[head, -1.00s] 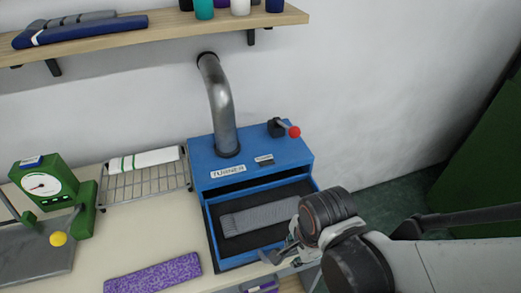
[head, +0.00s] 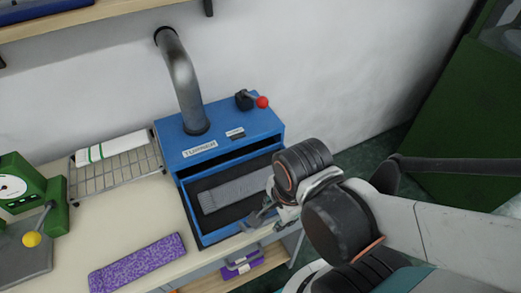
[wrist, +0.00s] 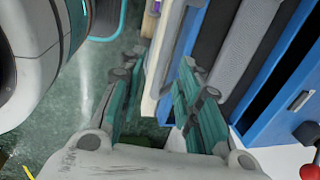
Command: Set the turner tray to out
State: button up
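The turner (head: 219,145) is a blue box with a metal pipe at the back and a red-knobbed lever (head: 262,102) on top. Its tray (head: 206,236), blue-walled with a dark floor, sticks out of the front and holds a grey knitted piece (head: 235,190). My gripper (head: 262,216) is at the tray's front right corner, partly hiding it. In the wrist view my gripper (wrist: 158,70) has its two teal fingers apart, with nothing visibly held. The tray's blue wall (wrist: 186,50) shows beside the right finger; whether they touch is unclear.
A purple knitted piece (head: 137,263) lies on the counter. A green gauge device (head: 22,190) is at far left. A shelf (head: 85,15) hangs above. A grey handle (head: 246,258) shows below the tray.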

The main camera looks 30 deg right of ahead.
notch_tip(320, 180, up, 9)
jog(key=s, duration=0.1)
jog(key=shift+s+f, duration=0.2)
jog(key=shift+s, duration=0.15)
dwell(0.3)
dwell(0.5)
jog(key=w+r+n+t, duration=0.5)
jog(key=w+n, duration=0.6)
jog(key=n, duration=0.7)
jog(key=shift+w+d+r+b, duration=0.25)
jog(key=shift+w+d+b, duration=0.05)
jog(key=shift+d+b, duration=0.1)
